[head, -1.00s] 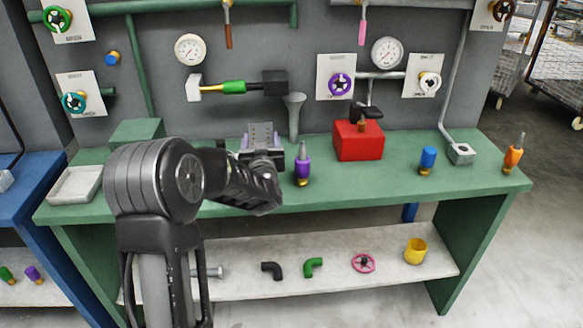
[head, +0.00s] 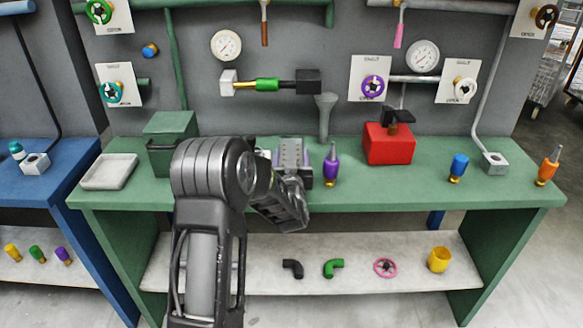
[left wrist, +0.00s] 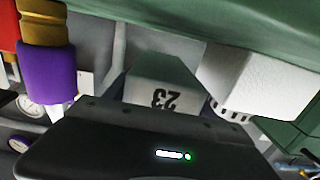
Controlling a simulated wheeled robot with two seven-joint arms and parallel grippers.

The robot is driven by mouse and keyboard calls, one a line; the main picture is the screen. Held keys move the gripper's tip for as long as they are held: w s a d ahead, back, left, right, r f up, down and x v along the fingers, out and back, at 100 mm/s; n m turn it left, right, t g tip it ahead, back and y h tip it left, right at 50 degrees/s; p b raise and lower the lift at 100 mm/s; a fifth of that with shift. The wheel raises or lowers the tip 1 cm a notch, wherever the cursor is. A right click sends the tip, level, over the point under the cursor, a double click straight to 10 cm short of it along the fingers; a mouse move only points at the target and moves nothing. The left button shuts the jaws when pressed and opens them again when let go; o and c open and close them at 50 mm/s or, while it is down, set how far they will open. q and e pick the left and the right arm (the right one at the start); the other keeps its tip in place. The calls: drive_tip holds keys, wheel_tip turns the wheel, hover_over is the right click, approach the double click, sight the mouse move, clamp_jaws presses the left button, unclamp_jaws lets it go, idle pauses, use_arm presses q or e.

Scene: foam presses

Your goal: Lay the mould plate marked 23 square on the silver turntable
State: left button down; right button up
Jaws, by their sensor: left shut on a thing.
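My left gripper (head: 291,165) is over the green bench, just left of the purple-handled tool (head: 331,165). In the left wrist view its dark body (left wrist: 150,145) fills the bottom. A pale grey block, the mould plate marked 23 (left wrist: 165,82), sits between the fingers, its number upside down in that view. The gripper is shut on it. In the head view I cannot clearly separate the plate from the gripper. I cannot make out a silver turntable in either view. My right gripper is not in view.
The green bench (head: 420,185) carries a white tray (head: 110,171), a green box (head: 172,140), a red box (head: 389,147), a blue-topped piece (head: 459,167) and an orange tool (head: 549,165). A pale block (left wrist: 250,82) is close in the left wrist view. Pipes and gauges line the wall.

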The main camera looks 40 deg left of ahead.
use_arm(q)
drive_tip(key=shift+f, duration=1.85)
drive_tip(key=shift+f, duration=0.15)
drive_tip(key=c, duration=0.6)
unclamp_jaws()
